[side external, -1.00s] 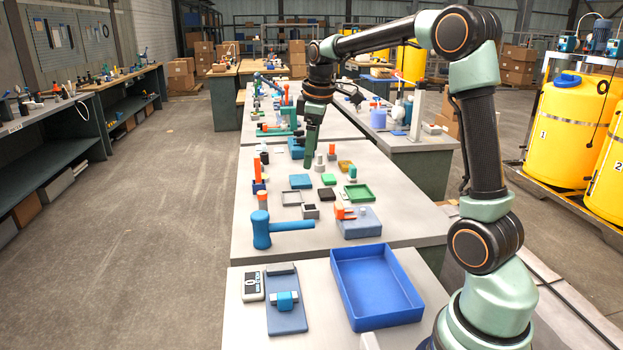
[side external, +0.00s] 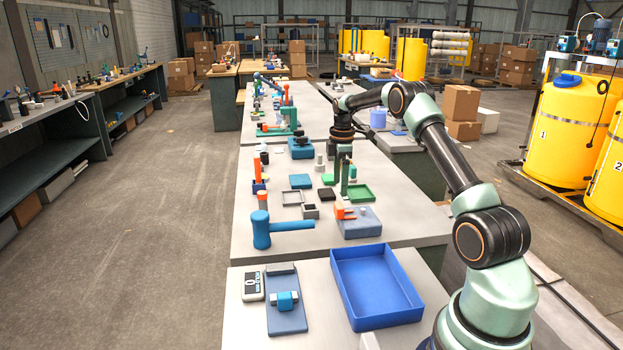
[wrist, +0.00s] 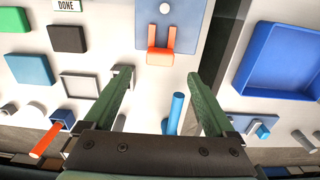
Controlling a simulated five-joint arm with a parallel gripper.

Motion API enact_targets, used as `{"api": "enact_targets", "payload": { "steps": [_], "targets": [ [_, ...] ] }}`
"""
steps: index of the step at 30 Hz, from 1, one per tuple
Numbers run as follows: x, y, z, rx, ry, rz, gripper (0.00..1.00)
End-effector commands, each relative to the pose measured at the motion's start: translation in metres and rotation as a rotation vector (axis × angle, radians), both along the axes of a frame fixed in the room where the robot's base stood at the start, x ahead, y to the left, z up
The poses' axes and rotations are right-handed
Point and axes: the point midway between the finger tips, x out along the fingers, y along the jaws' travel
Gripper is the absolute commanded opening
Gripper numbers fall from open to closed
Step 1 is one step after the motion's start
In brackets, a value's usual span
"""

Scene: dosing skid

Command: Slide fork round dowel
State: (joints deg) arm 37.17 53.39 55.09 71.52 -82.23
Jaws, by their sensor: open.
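The orange fork (side external: 342,211) lies on a blue-grey block (side external: 358,228) on the middle bench. In the wrist view the fork (wrist: 162,54) is U-shaped, its two prongs pointing up the picture. A short pale dowel (side external: 363,210) stands on the same block. In the wrist view the dowel (wrist: 165,8) is beyond the prong ends, apart from the fork. My gripper (side external: 345,188) is above the bench, behind the block in the side view. In the wrist view my gripper (wrist: 158,76) is open and empty, its green fingers on either side below the fork.
A blue mallet (side external: 262,231) lies left of the block. A green tray (side external: 361,193) and a small grey box (side external: 310,211) are close by. A large blue bin (side external: 400,318) stands on the nearer bench, across a gap. Bare bench surrounds the block's front.

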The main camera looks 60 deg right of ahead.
Motion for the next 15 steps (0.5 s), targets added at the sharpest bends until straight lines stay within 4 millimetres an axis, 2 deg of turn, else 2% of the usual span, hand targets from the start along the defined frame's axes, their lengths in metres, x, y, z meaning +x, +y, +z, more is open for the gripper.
{"api": "enact_targets", "payload": {
  "steps": [1,7,15],
  "targets": [
    [-0.001,0.001,-0.012,0.004,0.005,0.0,0.9],
    [-0.001,0.001,-0.05,0.003,0.004,0.0,0.9],
    [0.0,0.001,-0.082,0.001,0.001,-0.001,0.9]
  ]
}}
